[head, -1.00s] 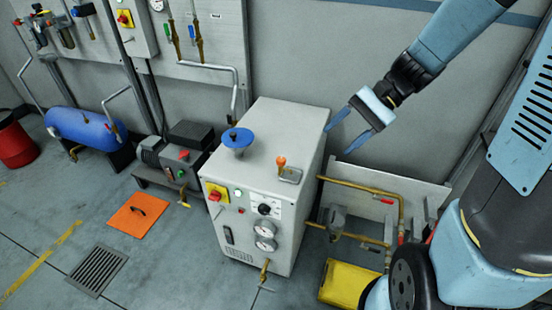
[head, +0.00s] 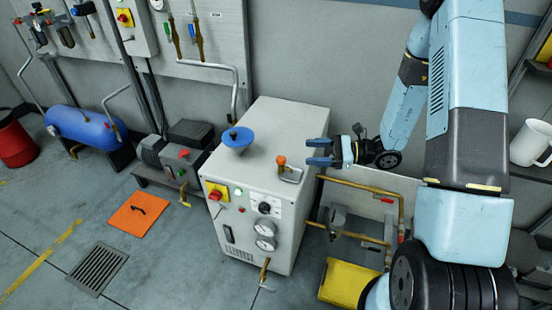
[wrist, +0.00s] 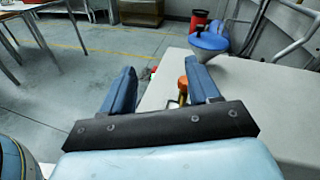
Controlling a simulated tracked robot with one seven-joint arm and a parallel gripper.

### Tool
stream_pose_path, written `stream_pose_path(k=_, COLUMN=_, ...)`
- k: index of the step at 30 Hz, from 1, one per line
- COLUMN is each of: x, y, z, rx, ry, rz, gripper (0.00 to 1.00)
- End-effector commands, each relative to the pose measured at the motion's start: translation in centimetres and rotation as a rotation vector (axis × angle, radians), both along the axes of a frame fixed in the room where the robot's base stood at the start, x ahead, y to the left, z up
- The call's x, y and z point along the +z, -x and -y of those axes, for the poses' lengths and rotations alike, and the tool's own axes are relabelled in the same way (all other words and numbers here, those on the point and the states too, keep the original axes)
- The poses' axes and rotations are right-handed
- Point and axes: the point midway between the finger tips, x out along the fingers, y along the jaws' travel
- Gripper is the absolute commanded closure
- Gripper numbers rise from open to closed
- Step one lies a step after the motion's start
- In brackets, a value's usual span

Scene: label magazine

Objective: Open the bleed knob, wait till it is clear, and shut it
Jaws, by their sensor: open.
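An orange-topped knob (head: 281,160) stands on the top right part of the light grey cabinet (head: 283,125), beside a small metal bracket; I cannot tell for sure that it is the bleed knob. My gripper (head: 314,152) is open and empty, lying nearly level just right of the knob, its fingers pointing left towards it. In the wrist view the orange knob (wrist: 183,88) shows between the fingers of my gripper (wrist: 163,72), nearer the right finger. They look apart from it. The knob's lower part is partly hidden there.
A blue funnel-like piece (head: 238,139) stands on the cabinet's left part. Brass pipes (head: 365,187) and a yellow box (head: 345,283) are at the right.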

Motion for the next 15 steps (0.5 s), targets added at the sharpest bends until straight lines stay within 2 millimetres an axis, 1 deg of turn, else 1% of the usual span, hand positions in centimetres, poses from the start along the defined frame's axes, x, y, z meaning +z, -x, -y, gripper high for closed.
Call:
stream_pose_path(k=1, x=-1.4, y=-0.4, z=0.1, rx=-0.037, ry=-0.020, rz=-0.034, gripper=0.39)
stream_pose_path(k=7, x=-5.9, y=-1.7, z=0.5, rx=-0.174, ry=-0.077, rz=-0.131, gripper=0.39)
stream_pose_path(k=9, x=-7.1, y=-2.0, z=0.7, rx=-0.211, ry=-0.091, rz=-0.155, gripper=0.39)
stream_pose_path(k=12, x=-8.3, y=-2.3, z=0.9, rx=-0.249, ry=-0.102, rz=-0.177, gripper=0.39)
stream_pose_path(k=15, x=-8.9, y=-2.4, z=0.9, rx=-0.268, ry=-0.108, rz=-0.189, gripper=0.39)
